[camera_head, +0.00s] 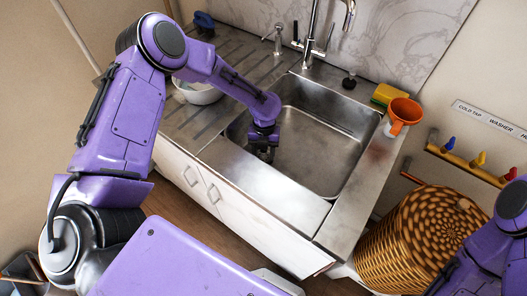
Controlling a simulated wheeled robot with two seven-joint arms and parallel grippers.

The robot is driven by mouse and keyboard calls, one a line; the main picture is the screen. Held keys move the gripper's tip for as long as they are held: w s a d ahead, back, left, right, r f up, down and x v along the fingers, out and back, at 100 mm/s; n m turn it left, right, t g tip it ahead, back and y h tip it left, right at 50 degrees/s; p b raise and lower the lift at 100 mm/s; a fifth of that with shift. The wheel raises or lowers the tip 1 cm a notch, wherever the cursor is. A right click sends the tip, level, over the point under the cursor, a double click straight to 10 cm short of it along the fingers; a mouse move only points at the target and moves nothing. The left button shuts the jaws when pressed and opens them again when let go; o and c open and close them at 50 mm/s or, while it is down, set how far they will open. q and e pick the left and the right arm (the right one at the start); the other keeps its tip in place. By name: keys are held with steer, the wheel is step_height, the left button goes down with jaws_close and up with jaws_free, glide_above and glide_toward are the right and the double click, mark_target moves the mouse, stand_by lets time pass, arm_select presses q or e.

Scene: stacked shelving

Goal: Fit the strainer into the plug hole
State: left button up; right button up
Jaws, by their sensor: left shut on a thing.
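My left gripper (263,147) points down at the left side of the steel sink basin (325,150), low over its near-left rim. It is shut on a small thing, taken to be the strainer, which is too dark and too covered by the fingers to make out. The plug hole does not show on the part of the basin floor in view; my left gripper and forearm cover the left part. My right arm is at the right edge, and its gripper is out of view.
A tap (311,45) and a black plug-like thing (349,81) stand behind the basin. A yellow sponge (387,94) and an orange funnel (404,113) are on the right. A white bowl (198,93) sits on the drainer. A wicker basket (415,240) stands right of the counter.

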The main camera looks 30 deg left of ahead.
arm_select(q)
steer(key=o, duration=1.1)
step_height(320, 180, up, 10)
steer(key=w+b, duration=0.1)
steer(key=shift+w+a+r, duration=0.15)
steer(key=shift+w+a, duration=0.05)
steer(key=shift+a, duration=0.1)
